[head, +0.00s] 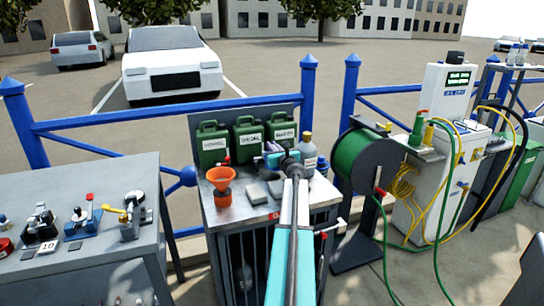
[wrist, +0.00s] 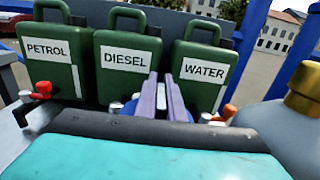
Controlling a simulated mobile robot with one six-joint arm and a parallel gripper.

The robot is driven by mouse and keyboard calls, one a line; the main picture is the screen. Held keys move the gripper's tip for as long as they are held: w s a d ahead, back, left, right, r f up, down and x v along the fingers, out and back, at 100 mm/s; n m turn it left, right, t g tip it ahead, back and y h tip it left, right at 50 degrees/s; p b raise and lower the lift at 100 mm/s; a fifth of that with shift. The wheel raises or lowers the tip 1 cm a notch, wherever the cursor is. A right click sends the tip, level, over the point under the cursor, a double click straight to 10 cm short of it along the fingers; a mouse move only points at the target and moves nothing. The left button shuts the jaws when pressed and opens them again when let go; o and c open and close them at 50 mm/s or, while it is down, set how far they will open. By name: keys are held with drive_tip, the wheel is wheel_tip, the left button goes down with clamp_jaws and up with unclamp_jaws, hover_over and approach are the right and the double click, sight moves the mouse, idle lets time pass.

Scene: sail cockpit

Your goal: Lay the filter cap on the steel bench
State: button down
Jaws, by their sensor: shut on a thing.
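My gripper (wrist: 161,98) shows pale purple fingers in the wrist view, shut on a small blue thing (wrist: 128,108), apparently the filter cap. The fingers hide most of it. In the head view my gripper (head: 272,150) is over the steel-topped stand (head: 235,215), in front of the green cans, and my arm hides what it holds. Which surface is the steel bench is not marked. The stand has a worn metal top, and a wider grey bench (head: 70,265) stands at the left.
Green cans marked petrol (wrist: 48,50), diesel (wrist: 128,62) and water (wrist: 203,66) stand close behind my gripper. A gold-capped bottle (head: 308,155) is close on the right. An orange funnel (head: 221,180) and grey blocks (head: 265,190) occupy the stand. The left bench's front is clear.

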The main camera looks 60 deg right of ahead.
drive_tip(key=shift+f+b, duration=0.4)
drive_tip(key=shift+f, duration=1.6)
drive_tip(key=c, duration=2.2)
unclamp_jaws()
drive_tip(key=shift+o, duration=0.4)
drive_tip(key=shift+r, duration=0.2)
drive_tip(key=shift+v, duration=6)
drive_tip(key=shift+f, duration=0.1)
